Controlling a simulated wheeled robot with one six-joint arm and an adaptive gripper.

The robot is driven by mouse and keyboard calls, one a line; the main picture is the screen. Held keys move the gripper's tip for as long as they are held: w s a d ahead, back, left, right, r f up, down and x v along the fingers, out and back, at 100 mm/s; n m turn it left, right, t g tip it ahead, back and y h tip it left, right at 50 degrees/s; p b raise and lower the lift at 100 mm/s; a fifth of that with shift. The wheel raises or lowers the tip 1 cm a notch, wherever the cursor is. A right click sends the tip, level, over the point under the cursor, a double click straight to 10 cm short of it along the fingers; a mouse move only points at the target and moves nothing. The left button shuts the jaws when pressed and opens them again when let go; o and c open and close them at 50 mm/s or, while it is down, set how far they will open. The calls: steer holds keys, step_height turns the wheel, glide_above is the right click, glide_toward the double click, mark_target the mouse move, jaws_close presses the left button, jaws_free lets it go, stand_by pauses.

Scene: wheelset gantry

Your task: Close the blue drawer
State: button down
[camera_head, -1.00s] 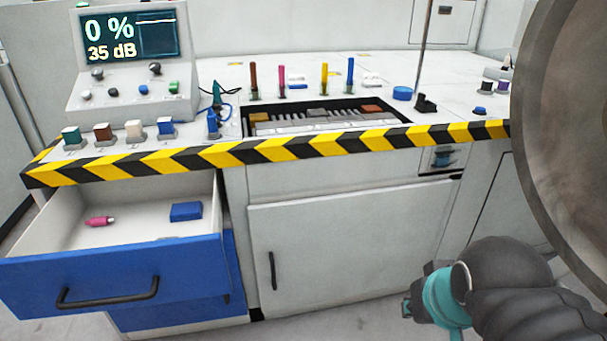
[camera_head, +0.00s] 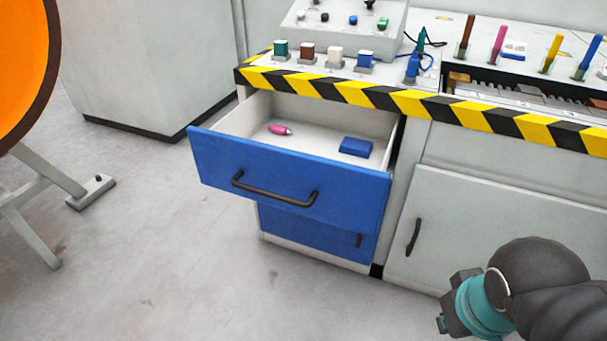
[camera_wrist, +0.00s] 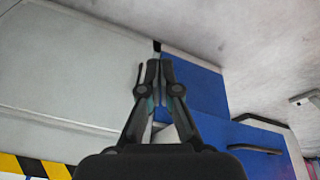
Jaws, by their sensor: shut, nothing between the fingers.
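The blue drawer (camera_head: 285,180) is the upper one under the counter and stands pulled out. It has a dark bar handle (camera_head: 273,192) on its front. A pink marker-like item (camera_head: 280,130) and a blue block (camera_head: 356,147) lie inside it. In the wrist view the drawer front (camera_wrist: 275,145) shows at the lower right. My gripper (camera_wrist: 158,65) is shut and empty in the wrist view, and apart from the drawer. In the head view my arm's end is at the lower right, in front of the white cabinet, with its fingers not clearly seen.
A second blue drawer (camera_head: 310,235) below is shut. A white cabinet door (camera_head: 500,235) with a dark handle is to the right. The counter edge (camera_head: 400,100) has yellow-black stripes. An orange disc (camera_head: 22,70) on a grey stand is at left. The floor (camera_head: 160,240) before the drawer is clear.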

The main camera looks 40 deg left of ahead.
steer(key=s+a+f+n+t+h+b, duration=0.25)
steer(key=a+f+n, duration=0.35)
steer(key=a+n, duration=0.6)
steer(key=s+a+n+t+y+b, duration=0.1)
steer(key=s+a+n+t, duration=0.1)
steer(key=a+n, duration=0.25)
steer(key=s+a+n+t+b, duration=0.1)
steer(key=s+a+n+t, duration=0.15)
steer(key=a+n, duration=0.2)
steer(key=n+t+y, duration=0.5)
steer(key=n+t, duration=0.2)
steer(key=n, duration=0.3)
glide_toward(298, 162)
steer(key=b+x, duration=0.1)
steer(key=x, duration=0.6)
steer(key=shift+w, duration=0.1)
